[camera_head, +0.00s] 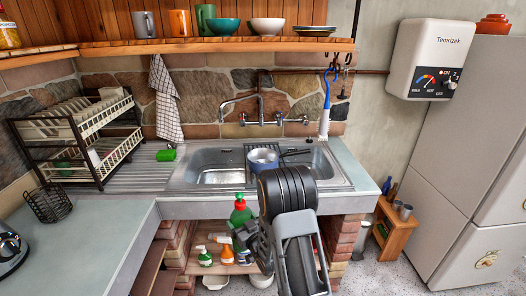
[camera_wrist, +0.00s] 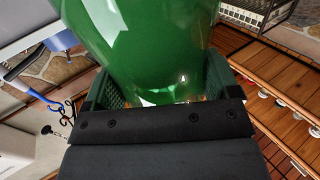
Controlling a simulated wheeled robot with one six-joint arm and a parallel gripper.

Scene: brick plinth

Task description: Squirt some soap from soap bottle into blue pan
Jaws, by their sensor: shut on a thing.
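In the head view my arm hides part of the gripper and bottle. The blue pan (camera_head: 262,158) sits in the sink, its dark handle pointing right. It is apart from the bottle, behind and to the right of it. Whether the pan holds anything is unclear.
The metal sink (camera_head: 205,176) has a faucet (camera_head: 241,105) behind it. A dish rack (camera_head: 77,137) and green sponge (camera_head: 166,155) stand left. A blue-handled brush (camera_head: 326,100) is at the back right. Several bottles (camera_head: 205,257) stand on the shelf below. The left counter (camera_head: 95,235) has free room.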

